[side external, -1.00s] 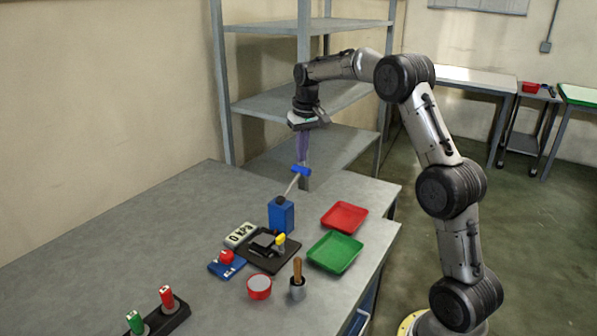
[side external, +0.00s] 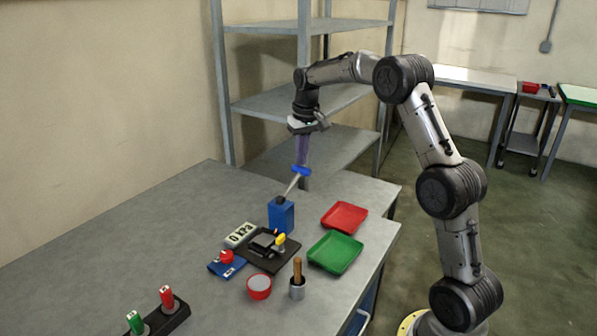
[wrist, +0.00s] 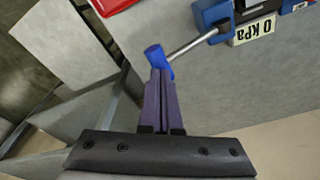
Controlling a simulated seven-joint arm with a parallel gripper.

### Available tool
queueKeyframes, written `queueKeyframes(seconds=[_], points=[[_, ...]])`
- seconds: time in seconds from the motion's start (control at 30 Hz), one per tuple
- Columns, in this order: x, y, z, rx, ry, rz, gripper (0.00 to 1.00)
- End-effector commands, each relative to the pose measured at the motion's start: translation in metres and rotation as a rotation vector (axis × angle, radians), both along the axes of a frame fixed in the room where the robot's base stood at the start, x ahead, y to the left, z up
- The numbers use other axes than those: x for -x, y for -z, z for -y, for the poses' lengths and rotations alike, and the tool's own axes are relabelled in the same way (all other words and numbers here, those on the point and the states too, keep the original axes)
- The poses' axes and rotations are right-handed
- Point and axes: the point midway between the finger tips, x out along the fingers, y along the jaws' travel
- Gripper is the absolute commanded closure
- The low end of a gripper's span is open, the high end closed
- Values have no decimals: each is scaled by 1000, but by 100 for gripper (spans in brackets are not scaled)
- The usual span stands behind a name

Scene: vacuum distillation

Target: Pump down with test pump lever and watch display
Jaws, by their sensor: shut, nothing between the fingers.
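The test pump is a blue box (side external: 281,216) on the table, with a metal lever (side external: 292,184) rising to the upper right and ending in a blue handle (side external: 301,171). The lever and handle also show in the wrist view (wrist: 195,42). My gripper (side external: 302,163) points down above the handle, its purple fingers shut with nothing between them. In the wrist view the fingertips (wrist: 160,72) are at the blue handle; I cannot tell whether they touch it.
A black fixture (side external: 268,252) with a yellow part stands before the pump. Red (side external: 344,216) and green (side external: 335,253) trays lie to the right. A red-knobbed blue block (side external: 227,263), red-rimmed dish (side external: 259,287) and wooden-handled cup (side external: 297,281) stand in front. Shelving rises behind my gripper.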

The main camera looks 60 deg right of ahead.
Motion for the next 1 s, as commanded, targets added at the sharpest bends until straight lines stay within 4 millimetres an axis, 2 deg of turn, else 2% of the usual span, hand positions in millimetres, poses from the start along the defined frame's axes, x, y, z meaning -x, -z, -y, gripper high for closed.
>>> queueKeyframes(seconds=[0.87,1.0], points=[[1,90,-1,-2,0,-4,100],[0,84,0,0,0,0,100]])
